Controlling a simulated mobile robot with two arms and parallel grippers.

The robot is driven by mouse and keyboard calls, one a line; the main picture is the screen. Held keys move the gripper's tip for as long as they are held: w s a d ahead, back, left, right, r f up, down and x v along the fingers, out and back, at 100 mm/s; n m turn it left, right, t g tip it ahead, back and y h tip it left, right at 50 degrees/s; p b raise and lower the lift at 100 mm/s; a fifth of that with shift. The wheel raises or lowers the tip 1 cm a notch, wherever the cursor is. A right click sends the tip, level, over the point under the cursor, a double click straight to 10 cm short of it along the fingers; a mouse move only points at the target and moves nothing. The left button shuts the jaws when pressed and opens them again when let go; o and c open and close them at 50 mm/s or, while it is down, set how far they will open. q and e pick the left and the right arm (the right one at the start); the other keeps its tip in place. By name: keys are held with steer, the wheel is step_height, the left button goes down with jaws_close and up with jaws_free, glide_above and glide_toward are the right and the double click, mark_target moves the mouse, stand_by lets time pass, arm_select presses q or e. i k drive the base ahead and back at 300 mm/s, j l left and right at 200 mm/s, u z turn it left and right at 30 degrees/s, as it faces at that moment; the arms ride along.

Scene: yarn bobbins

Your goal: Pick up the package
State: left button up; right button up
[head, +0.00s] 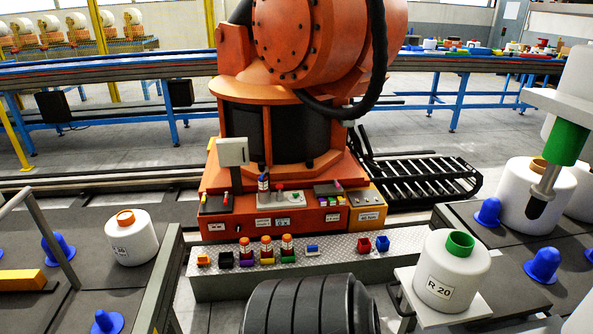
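A white yarn package (131,239) with an orange core and a small label stands upright on the dark left table. A second white package (451,272) with a green core, labelled "R 20", stands on a pale plate at the lower right. A larger white package (537,197) with an orange core stands on the dark right table, partly hidden by a metal rod below a green tube (564,142). Which one the task means I cannot tell. I see neither of my grippers clearly in the head view.
A large orange machine (296,125) stands in the middle behind a metal step (340,253). A black ribbed cylinder (312,305) fills the bottom centre. Blue pegs (58,246) stand on the left table, others (488,212) on the right. Conveyors (110,75) run behind.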

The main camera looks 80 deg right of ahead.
mark_target(451, 269)
steer(key=z, duration=3.8)
steer(key=j+z, duration=0.15)
steer(key=z, duration=0.35)
steer(key=i+j+z, duration=0.1)
steer(key=z, duration=0.35)
steer(key=j+z, duration=0.25)
steer(key=z, duration=0.25)
